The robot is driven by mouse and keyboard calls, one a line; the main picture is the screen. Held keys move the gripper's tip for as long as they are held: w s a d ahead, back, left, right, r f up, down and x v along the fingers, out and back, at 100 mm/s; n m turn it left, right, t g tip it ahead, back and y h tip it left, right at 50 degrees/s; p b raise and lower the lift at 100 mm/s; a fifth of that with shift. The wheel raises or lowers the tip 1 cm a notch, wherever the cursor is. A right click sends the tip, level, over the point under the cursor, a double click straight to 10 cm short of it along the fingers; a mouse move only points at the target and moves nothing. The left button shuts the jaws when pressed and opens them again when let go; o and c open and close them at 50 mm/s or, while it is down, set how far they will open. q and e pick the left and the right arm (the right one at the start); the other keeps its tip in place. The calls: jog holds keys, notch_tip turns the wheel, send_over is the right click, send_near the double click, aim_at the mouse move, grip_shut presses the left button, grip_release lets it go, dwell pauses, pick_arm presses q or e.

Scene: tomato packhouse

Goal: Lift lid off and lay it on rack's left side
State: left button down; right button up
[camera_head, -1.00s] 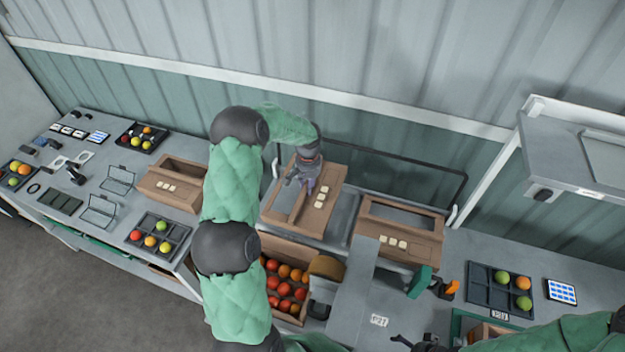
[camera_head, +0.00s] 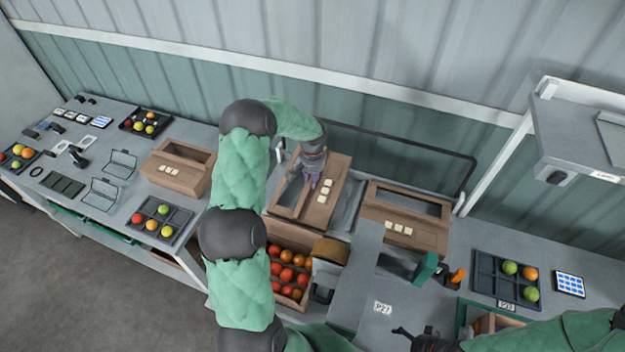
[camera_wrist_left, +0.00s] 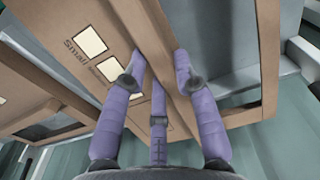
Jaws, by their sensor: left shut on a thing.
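The lid (camera_head: 323,200) is a flat brown panel with a window opening and several pale label squares. It is at the left side of the grey rack (camera_head: 342,221). I cannot tell whether it rests fully on the rack. My left gripper (camera_head: 312,183) is shut on the lid's bar between the window and the labels. In the left wrist view, the purple fingers (camera_wrist_left: 160,75) straddle this brown bar of the lid (camera_wrist_left: 125,55). An open crate (camera_head: 280,237) of red and orange tomatoes stands in front. My right gripper (camera_head: 405,335) shows as small dark parts at the bottom.
Another brown windowed box (camera_head: 385,238) stands close on the lid's right. A black rail (camera_head: 400,142) runs behind. A similar box (camera_head: 170,181) sits on the left bench. A dark tray (camera_head: 485,285) with tomatoes is at right.

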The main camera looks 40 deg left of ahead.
pick_arm(q)
jog(key=shift+s+d+f, duration=0.2)
jog(key=shift+s+f, duration=0.1)
jog(key=shift+f, duration=0.25)
jog(key=shift+s+d+f, duration=0.2)
jog(key=shift+s+f, duration=0.1)
jog(key=shift+f, duration=0.2)
pick_arm(e)
jog(key=shift+f, duration=0.15)
pick_arm(q)
jog(key=c, duration=0.9)
grip_release()
jog(key=shift+w+a+f, duration=0.2)
jog(key=shift+w+a, duration=0.05)
pick_arm(e)
jog(key=shift+w+a, duration=0.2)
jog(key=shift+w, duration=0.05)
pick_arm(q)
jog(key=shift+d+r, duration=0.1)
pick_arm(e)
jog(key=shift+s, duration=0.1)
pick_arm(q)
jog(key=shift+o, duration=1.4)
jog(key=shift+w, duration=0.1)
jog(key=shift+w+r, duration=0.1)
jog(key=shift+r, duration=0.15)
jog(key=shift+c, duration=0.3)
